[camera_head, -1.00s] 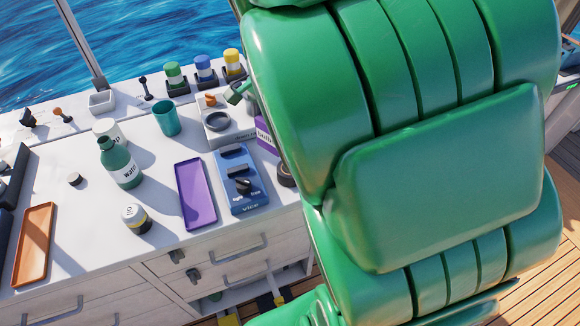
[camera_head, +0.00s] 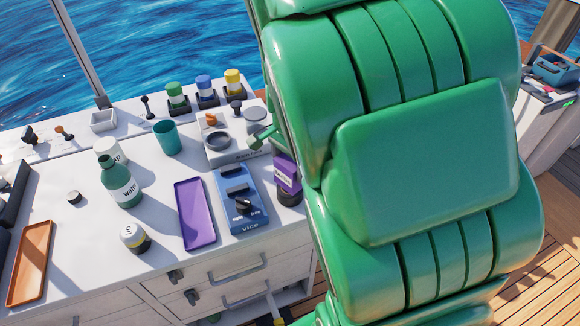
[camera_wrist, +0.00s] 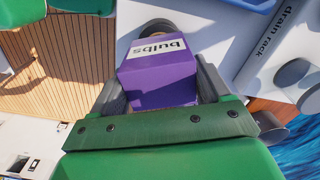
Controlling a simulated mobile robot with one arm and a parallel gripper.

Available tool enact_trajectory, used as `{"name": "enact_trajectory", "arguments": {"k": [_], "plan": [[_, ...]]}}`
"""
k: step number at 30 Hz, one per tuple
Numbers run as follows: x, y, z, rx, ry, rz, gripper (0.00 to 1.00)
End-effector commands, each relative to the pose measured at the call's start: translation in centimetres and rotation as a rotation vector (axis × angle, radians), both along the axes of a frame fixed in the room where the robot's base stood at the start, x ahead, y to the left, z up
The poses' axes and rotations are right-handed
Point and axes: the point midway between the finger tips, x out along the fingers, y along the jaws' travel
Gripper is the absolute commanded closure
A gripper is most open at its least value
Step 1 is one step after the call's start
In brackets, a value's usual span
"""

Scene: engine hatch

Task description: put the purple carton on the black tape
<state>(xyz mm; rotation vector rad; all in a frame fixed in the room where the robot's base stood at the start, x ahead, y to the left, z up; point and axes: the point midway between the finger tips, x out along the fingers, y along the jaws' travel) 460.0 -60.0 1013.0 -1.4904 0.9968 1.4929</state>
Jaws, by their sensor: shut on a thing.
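The purple carton (camera_wrist: 158,80), with a white "bulbs" label, is between the two grey fingers of my gripper (camera_wrist: 160,88) in the wrist view. The fingers are shut on its sides. In the head view the carton (camera_head: 287,172) shows at the counter's right end, tilted and partly hidden by my green arm. The black tape (camera_head: 289,197) is a dark roll on the counter, just in front of the carton. In the wrist view the tape (camera_wrist: 158,26) shows past the carton's far edge, partly covered by it. I cannot tell whether they touch.
A blue vice box (camera_head: 240,205) stands just left of the tape, with a purple tray (camera_head: 195,215) beyond it. The drain rack (camera_head: 222,150) is behind. A bottle (camera_head: 120,182) and teal cup (camera_head: 167,138) stand farther left. The counter's front edge is close to the tape.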

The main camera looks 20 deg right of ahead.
Motion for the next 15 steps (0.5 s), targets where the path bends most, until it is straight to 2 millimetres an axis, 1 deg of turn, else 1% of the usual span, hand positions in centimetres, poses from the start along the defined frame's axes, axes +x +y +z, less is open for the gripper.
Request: {"name": "enact_trajectory", "arguments": {"k": [1,3,14,15], "plan": [[-0.12,0.06,-0.74,0.001,0.005,0.000,0.58],[-0.06,0.04,-1.32,0.000,0.002,0.001,0.58],[0.02,0.00,-1.58,-0.001,-0.002,0.001,0.58],[0.03,0.00,-1.62,-0.001,-0.002,0.001,0.22]]}}
